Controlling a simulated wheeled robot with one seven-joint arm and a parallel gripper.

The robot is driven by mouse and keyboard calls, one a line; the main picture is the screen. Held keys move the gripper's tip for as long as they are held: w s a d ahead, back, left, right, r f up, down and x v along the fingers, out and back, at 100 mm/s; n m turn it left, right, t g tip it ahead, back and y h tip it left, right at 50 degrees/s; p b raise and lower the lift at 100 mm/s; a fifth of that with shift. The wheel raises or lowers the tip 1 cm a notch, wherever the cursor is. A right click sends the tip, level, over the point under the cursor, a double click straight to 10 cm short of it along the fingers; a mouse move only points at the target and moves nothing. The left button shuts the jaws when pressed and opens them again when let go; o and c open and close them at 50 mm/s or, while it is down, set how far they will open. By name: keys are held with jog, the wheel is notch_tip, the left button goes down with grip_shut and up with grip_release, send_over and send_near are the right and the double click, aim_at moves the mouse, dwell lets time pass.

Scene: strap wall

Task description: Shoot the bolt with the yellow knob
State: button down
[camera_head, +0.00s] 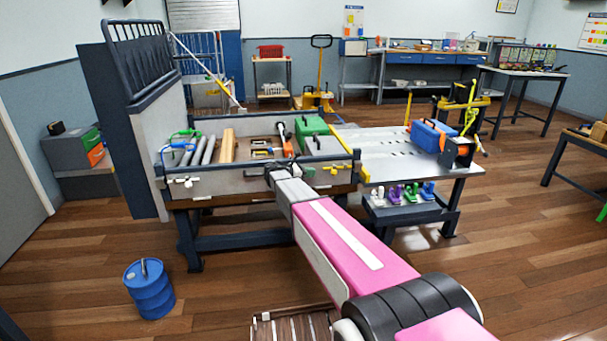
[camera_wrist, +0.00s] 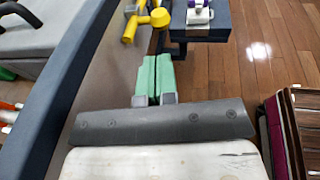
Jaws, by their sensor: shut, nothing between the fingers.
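The bolt's yellow knob (camera_wrist: 160,17) shows at the top of the wrist view, on the outer face of the grey side panel, with a second yellow part (camera_wrist: 130,28) just left of it. In the head view a small yellow piece (camera_head: 334,170) shows near the right end of this panel. My gripper (camera_wrist: 152,58) has its green fingers shut together and empty. It is alongside the panel, with the tips short of the yellow knob and apart from it.
The panel belongs to an open bed (camera_head: 225,182) holding pipes, planks and green cases. A perforated table (camera_head: 385,155) adjoins it at the right, above a low shelf with coloured clips (camera_head: 400,195). A blue drum (camera_head: 150,290) stands on the open floor at the left.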

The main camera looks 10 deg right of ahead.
aim_at(334, 172)
jog(key=x, duration=0.8)
jog(key=shift+d, duration=0.1)
jog(key=shift+d, duration=2.2)
jog(key=v, duration=1.4)
jog(key=shift+a, duration=0.2)
